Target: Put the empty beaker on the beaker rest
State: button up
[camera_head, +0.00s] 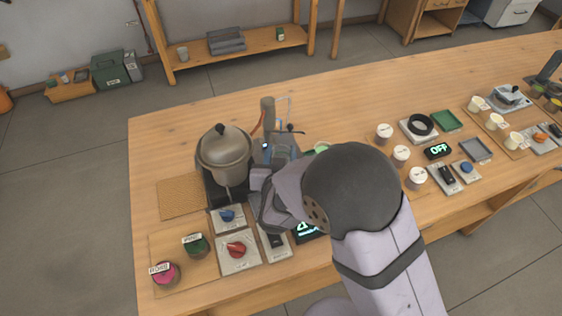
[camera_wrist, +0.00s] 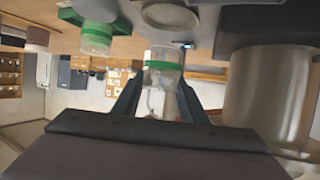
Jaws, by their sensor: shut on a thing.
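My gripper (camera_wrist: 160,90) is shut on a clear beaker (camera_wrist: 164,68) with a green band, held between its two fingers in the wrist view. The wrist view is turned over, with the tabletop at its top. A pale round piece (camera_wrist: 170,17) shows close to the beaker; I cannot tell whether it is the beaker rest or whether they touch. A second green-banded vessel (camera_wrist: 96,38) stands to the left. In the head view, my arm hides most of my gripper and the held beaker, beside the distiller's metal pot (camera_head: 225,155).
The pot fills the right of the wrist view (camera_wrist: 270,95), close to my gripper. A red knob (camera_head: 236,249), a blue knob (camera_head: 227,215) and coloured jars (camera_head: 165,273) lie toward the front left. White cups (camera_head: 401,153) stand to the right. The table's back left is clear.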

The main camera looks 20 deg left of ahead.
jog(key=shift+f, duration=2.05)
jog(key=shift+f, duration=0.15)
jog(key=o, duration=1.1)
jog(key=shift+c, duration=0.2)
jog(key=shift+r, duration=0.2)
jog(key=shift+s+d, duration=0.1)
jog(key=shift+s, duration=0.2)
jog(key=v, duration=1.1)
jog(key=shift+r+b, duration=0.25)
jog(key=shift+b, duration=0.15)
jog(key=shift+s, duration=0.1)
